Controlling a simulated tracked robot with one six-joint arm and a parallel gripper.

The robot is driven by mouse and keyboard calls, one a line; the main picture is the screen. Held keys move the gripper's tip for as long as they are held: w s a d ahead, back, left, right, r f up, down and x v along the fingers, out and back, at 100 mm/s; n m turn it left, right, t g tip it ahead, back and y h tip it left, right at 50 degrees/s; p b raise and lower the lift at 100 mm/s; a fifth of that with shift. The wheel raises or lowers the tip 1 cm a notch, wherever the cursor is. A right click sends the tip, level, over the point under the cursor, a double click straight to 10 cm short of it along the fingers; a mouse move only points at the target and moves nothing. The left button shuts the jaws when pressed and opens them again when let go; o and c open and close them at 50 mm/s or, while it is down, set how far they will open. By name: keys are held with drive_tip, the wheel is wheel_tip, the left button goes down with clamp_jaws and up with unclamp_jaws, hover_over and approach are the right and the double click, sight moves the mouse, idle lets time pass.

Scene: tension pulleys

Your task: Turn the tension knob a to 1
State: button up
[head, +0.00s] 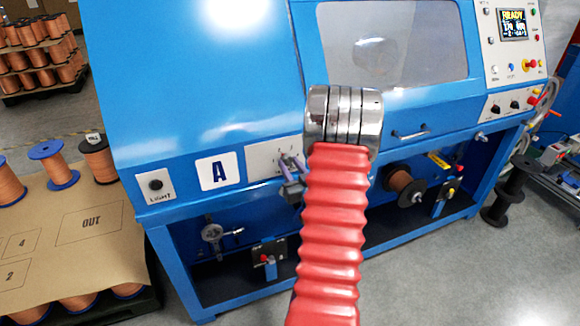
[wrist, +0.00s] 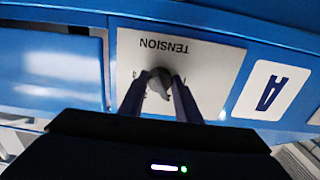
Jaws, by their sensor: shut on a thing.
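The tension knob (wrist: 160,82) is a small grey knob on a white plate (wrist: 205,58) marked TENSION, which looks upside down in the wrist view. My gripper (wrist: 160,84) has its two fingers on either side of the knob and is shut on it. The scale numbers around the knob are mostly hidden by the fingers, so I cannot read its setting. In the head view the same plate (head: 258,163) is right of the A label (head: 218,172). There my gripper (head: 291,172) reaches the plate, and the knob is hidden.
The blue machine (head: 200,80) fills the middle, with a window (head: 395,45) and a control panel (head: 515,45). A light switch (head: 155,185) is left of the A label. Pulleys and a spool (head: 403,185) sit in the open bay below. Copper spools (head: 60,170) stand at left.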

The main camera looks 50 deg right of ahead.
drive_tip(key=shift+n, duration=0.4)
drive_tip(key=n, duration=1.1)
drive_tip(key=shift+a+n, duration=0.1)
drive_tip(key=shift+n, duration=0.2)
idle(0.4)
drive_tip(key=o, duration=1.1)
drive_tip(key=shift+c, duration=0.2)
drive_tip(key=shift+s, duration=0.1)
drive_tip(key=v, duration=1.3)
drive_tip(key=shift+s, duration=0.25)
drive_tip(key=shift+f, duration=0.2)
